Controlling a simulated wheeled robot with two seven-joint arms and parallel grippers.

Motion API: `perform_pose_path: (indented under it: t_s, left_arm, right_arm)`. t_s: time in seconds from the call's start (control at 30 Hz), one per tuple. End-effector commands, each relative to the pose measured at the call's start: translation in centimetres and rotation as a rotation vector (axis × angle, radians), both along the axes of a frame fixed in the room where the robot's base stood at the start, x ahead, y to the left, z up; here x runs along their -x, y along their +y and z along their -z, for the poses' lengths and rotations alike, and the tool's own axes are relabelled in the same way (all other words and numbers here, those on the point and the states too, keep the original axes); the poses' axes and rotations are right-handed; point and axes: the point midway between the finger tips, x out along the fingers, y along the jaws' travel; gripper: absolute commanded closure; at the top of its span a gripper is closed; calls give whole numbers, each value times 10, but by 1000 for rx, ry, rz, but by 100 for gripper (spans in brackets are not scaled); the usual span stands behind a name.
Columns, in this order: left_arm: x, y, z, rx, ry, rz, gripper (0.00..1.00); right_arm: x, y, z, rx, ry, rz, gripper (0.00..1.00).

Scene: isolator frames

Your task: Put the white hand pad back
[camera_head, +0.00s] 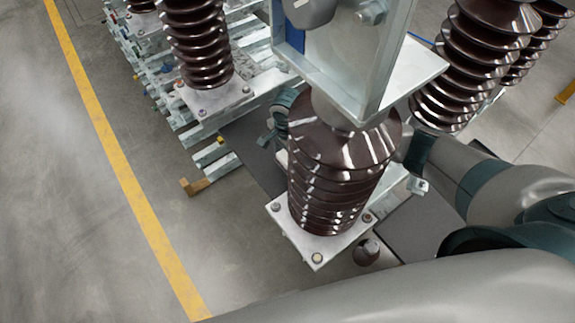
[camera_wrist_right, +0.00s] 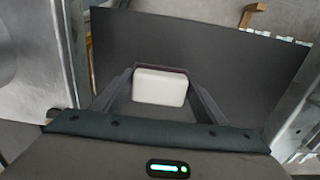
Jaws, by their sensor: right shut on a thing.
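The white hand pad (camera_wrist_right: 159,87) is a small rounded white block. In the right wrist view it sits between the two dark fingers of my right gripper (camera_wrist_right: 160,92), which is shut on it. In the head view my right arm comes in from the right and passes behind the large brown ribbed insulator (camera_head: 335,165). A teal part of my right gripper (camera_head: 273,130) shows just left of that insulator. The insulator hides most of the gripper, and I cannot make out the pad clearly there. My left gripper is not in view.
A dark flat panel (camera_wrist_right: 230,60) lies beyond the pad in the wrist view. The insulator stands on a bolted metal plate (camera_head: 320,246). More ribbed insulators (camera_head: 200,45) stand on metal frames behind. The floor left of the yellow line (camera_head: 120,170) is clear.

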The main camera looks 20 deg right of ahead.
Motion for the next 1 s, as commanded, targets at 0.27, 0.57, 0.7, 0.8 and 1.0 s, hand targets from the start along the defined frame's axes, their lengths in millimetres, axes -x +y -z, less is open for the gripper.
perform_pose_path:
  t_s: [0.27, 0.57, 0.7, 0.8, 1.0]
  left_arm:
    - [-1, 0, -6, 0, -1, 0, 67]
    - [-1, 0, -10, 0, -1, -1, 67]
    - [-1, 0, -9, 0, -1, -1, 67]
    - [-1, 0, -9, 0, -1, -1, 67]
    - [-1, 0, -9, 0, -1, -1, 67]
  right_arm:
    - [1, -1, 16, 2, 2, 1, 55]
    - [0, 0, 41, 1, -1, -1, 55]
    - [0, 0, 41, 1, -1, -1, 55]
    - [0, 0, 42, 1, -1, -1, 55]
    - [0, 0, 44, 1, -1, 0, 15]
